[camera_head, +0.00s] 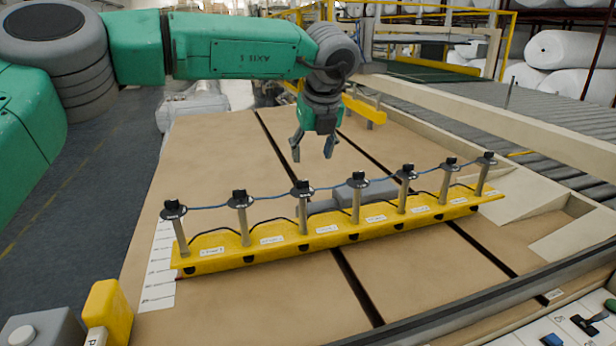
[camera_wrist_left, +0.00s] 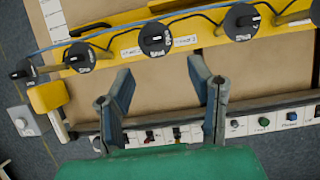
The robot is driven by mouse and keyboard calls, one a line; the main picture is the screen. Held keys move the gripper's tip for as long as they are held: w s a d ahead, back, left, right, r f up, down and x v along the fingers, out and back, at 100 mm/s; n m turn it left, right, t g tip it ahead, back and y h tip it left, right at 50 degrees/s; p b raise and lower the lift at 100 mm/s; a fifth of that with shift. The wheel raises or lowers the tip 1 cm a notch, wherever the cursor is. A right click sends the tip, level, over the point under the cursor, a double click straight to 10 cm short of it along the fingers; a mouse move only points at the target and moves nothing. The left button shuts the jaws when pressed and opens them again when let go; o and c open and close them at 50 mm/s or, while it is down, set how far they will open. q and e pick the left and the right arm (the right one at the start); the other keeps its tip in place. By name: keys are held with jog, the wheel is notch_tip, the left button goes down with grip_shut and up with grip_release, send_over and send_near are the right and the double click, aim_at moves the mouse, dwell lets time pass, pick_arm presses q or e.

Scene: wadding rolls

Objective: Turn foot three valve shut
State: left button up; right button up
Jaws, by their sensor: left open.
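A yellow manifold bar (camera_head: 290,240) lies across the table with several upright grey posts topped by black valve knobs. The third knob from the left (camera_head: 302,188) is also in the left wrist view (camera_wrist_left: 155,40). A white label (camera_head: 327,229) sits just right of its post; its print is too small to read surely. Whether this valve is open or shut I cannot tell. My left gripper (camera_head: 314,150) is open and empty, pointing down above and behind the bar, apart from the knobs. Its two fingers also show in the left wrist view (camera_wrist_left: 160,70). My right gripper is out of view.
A blue hose links the knobs (camera_head: 270,198). A grey block (camera_head: 345,196) lies behind the bar. A yellow box (camera_head: 108,312) stands at the front left corner, and a control panel (camera_head: 585,325) is at front right. Brown table surface (camera_head: 205,150) behind the bar is clear.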

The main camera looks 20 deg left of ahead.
aim_at(303, 180)
pick_arm(q)
jog(key=w+a+f, duration=0.1)
jog(key=f, duration=0.1)
jog(key=w+a+f, duration=0.1)
jog(key=a+f, duration=0.1)
jog(key=f, duration=0.1)
jog(key=a+f, duration=0.1)
jog(key=f, duration=0.1)
jog(key=shift+w+a+f+p, duration=0.15)
jog(key=shift+w+f+p, duration=0.2)
jog(key=shift+w+p, duration=0.05)
jog(key=shift+w+f, duration=0.1)
jog(key=shift+f, duration=0.2)
jog(key=shift+w+d+f, duration=0.2)
jog(key=shift+d, duration=0.75)
jog(key=shift+r, duration=0.1)
jog(key=c, duration=0.4)
jog(key=shift+s+a, duration=0.15)
jog(key=shift+a, duration=0.05)
grip_shut()
jog(key=shift+a, duration=0.55)
jog(key=shift+d+r, duration=0.1)
jog(key=shift+d, duration=0.25)
